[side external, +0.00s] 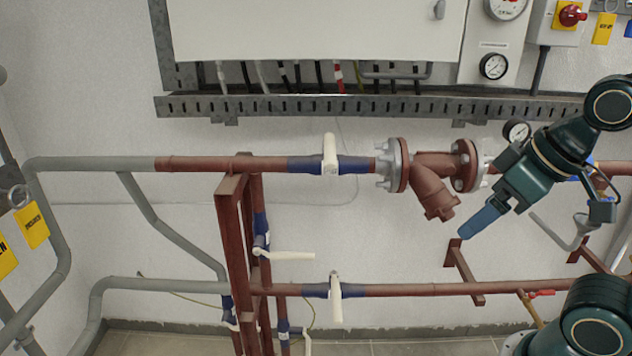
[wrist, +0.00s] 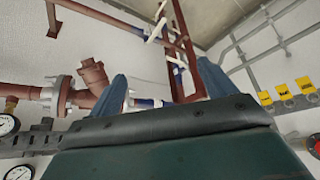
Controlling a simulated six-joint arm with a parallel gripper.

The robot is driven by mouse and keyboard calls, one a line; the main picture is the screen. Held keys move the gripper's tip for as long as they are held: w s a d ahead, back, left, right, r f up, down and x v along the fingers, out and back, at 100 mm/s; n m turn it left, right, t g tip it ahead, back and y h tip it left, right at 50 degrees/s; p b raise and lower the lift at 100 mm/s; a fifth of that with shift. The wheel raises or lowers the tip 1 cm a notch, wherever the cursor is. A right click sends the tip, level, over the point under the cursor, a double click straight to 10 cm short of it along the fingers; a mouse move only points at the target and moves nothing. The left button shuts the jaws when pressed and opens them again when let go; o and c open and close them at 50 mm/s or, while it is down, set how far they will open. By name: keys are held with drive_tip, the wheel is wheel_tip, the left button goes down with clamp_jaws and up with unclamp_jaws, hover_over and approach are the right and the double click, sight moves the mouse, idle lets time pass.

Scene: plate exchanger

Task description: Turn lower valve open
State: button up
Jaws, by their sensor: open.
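The lower valve, on the lower red pipe, has blue sleeves and a white lever (side external: 336,300) standing upright across the pipe. In the wrist view, a white lever (wrist: 155,31) near the top, beyond the fingers, appears to be the same one. My gripper (side external: 472,229) is up and to the right of this valve, clear of it, with its blue fingers pointing down and left. In the wrist view my gripper (wrist: 162,70) has its fingers wide apart, with nothing held between them. The side view shows the fingers overlapping.
An upper valve has a white lever (side external: 330,152) across the upper pipe. Another white lever (side external: 287,255) lies sideways on a vertical pipe. The red strainer (side external: 431,190) and a wall bracket (side external: 463,272) are left of my gripper. Open space lies between the two pipes.

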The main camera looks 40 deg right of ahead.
drive_tip(key=shift+w, duration=0.35)
drive_tip(key=c, duration=0.7)
drive_tip(key=w+n, duration=0.1)
drive_tip(key=w, duration=0.2)
drive_tip(key=shift+w+a, duration=0.1)
drive_tip(key=shift+w, duration=0.05)
clamp_jaws()
drive_tip(key=w+f+n+g, duration=0.1)
drive_tip(key=w+f, duration=0.2)
drive_tip(key=w, duration=0.3)
drive_tip(key=w+f+n+y, duration=0.1)
drive_tip(key=w+f+n, duration=0.15)
drive_tip(key=w, duration=0.35)
drive_tip(key=w+f+n+g, duration=0.1)
drive_tip(key=w+f, duration=0.2)
drive_tip(key=w, duration=0.3)
drive_tip(key=w+f+n+y, duration=0.1)
drive_tip(key=w+f, duration=0.4)
drive_tip(key=f, duration=0.7)
drive_tip(key=w+f+n+g, duration=0.1)
drive_tip(key=w+f, duration=0.4)
drive_tip(key=f, duration=0.8)
drive_tip(key=shift+d+n+y, duration=0.4)
drive_tip(key=shift+d+n, duration=0.05)
drive_tip(key=shift+n, duration=0.4)
